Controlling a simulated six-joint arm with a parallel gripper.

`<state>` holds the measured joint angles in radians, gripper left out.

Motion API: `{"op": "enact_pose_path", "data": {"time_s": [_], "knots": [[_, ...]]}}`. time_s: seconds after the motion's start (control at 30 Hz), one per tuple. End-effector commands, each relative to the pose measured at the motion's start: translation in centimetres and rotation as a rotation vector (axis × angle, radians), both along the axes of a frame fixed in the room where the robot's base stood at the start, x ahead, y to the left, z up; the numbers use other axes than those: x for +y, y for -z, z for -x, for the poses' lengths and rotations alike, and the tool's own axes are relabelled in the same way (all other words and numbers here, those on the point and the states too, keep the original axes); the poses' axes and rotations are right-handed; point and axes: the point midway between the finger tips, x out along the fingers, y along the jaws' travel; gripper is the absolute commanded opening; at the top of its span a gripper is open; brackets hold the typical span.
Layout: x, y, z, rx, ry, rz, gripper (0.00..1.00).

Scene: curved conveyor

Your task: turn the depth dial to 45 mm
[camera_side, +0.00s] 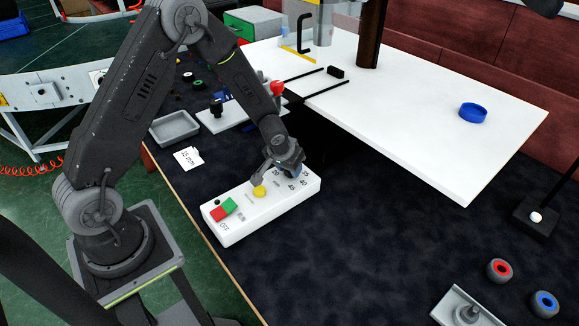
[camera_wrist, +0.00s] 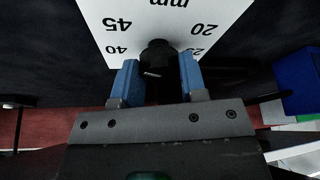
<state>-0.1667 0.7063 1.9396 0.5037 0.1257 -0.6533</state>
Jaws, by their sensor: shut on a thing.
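The white control box (camera_side: 285,217) lies on the dark bench top, with printed numbers from 20 to 45 around its dial at the far end. The black depth dial (camera_wrist: 158,55) shows in the wrist view between my two blue fingertips. A short white mark on it faces the lower edge of that view, between the 40 and 25 sides; the exact value cannot be told. The 45 (camera_wrist: 117,23) is at its upper left. My gripper (camera_side: 287,172) is shut on the dial and hides it in the side view.
The box also has a yellow button (camera_side: 259,192) and a red and green OFF/RUN switch (camera_side: 223,209). A card with a mm figure (camera_side: 188,157) and a grey tray (camera_side: 174,128) lie to the left. A white table (camera_side: 430,130) stands behind.

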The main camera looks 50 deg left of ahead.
Motion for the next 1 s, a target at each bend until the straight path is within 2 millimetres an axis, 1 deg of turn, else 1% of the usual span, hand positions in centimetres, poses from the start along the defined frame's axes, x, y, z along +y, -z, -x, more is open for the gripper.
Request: {"op": "enact_pose_path", "data": {"time_s": [0.17,0.47,0.5,0.7,0.73,0.77,1.0], "knots": [[-0.01,0.0,0.03,-0.002,0.037,-0.002,0.15],[0.0,-0.01,-0.01,-0.003,0.041,-0.003,0.15],[0.01,-0.02,-0.01,-0.003,0.041,-0.003,0.42],[0.02,-0.02,-0.01,-0.003,0.04,-0.003,0.61],[0.02,-0.02,-0.01,-0.003,0.04,-0.003,0.64],[0.03,-0.02,0.0,-0.003,0.04,-0.003,0.64],[0.04,-0.13,0.02,-0.003,0.04,-0.004,0.64]]}}
